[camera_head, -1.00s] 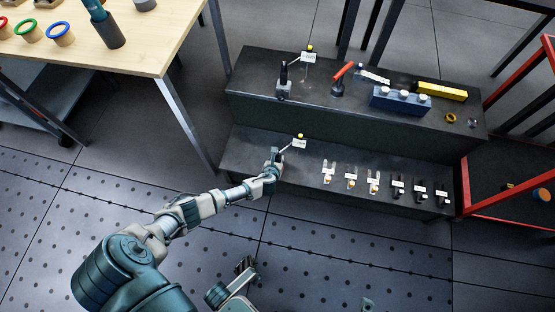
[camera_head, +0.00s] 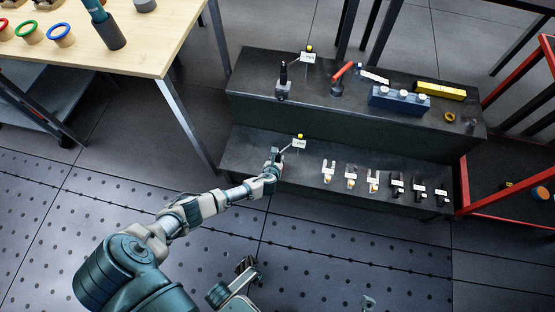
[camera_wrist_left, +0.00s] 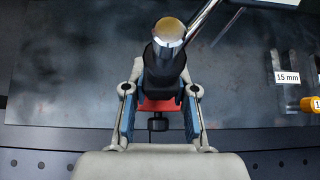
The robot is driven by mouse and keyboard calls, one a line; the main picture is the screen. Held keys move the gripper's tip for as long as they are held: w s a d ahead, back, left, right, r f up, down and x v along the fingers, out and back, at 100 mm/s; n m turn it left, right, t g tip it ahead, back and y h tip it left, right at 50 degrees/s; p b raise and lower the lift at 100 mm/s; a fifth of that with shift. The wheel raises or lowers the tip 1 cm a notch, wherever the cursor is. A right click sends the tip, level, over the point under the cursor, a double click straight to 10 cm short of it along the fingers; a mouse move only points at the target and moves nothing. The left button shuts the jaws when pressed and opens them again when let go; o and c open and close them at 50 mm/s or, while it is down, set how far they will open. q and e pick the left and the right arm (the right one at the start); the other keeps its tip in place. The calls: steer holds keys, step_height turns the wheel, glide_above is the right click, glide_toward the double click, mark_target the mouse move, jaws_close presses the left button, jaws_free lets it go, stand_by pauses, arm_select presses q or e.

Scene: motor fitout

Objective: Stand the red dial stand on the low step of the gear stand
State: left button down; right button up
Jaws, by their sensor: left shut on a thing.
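My left gripper (camera_head: 275,158) reaches over the gear stand's low step (camera_head: 240,160) near its left end. In the left wrist view its two fingers (camera_wrist_left: 158,112) are shut on the red dial stand (camera_wrist_left: 158,105). There I see its red part between the fingers, a dark post and a round brass-coloured top nearest the camera. A thin rod runs up and right from it. In the head view the rod ends in a yellow tip (camera_head: 300,136) above a white tag. The fingers hide most of the stand. I cannot tell whether its base touches the step.
Several small tagged holders (camera_head: 350,180) stand along the low step to the right. On the upper step are another dial stand (camera_head: 283,85), a red-handled tool (camera_head: 341,76), a blue block (camera_head: 400,101) and a yellow bar (camera_head: 440,91). A wooden table (camera_head: 150,55) is at the left.

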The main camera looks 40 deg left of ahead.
arm_select(q)
steer(key=shift+w+r, duration=0.2)
steer(key=shift+f, duration=0.3)
stand_by(0.4)
steer(key=c, duration=0.8)
jaws_free()
steer(key=shift+c, duration=0.2)
steer(key=shift+s+f, duration=0.15)
steer(key=shift+s, duration=0.1)
steer(key=shift+s+d+r, duration=0.15)
steer(key=shift+s+r, duration=0.05)
steer(key=v, duration=1.1)
steer(key=shift+r, duration=0.15)
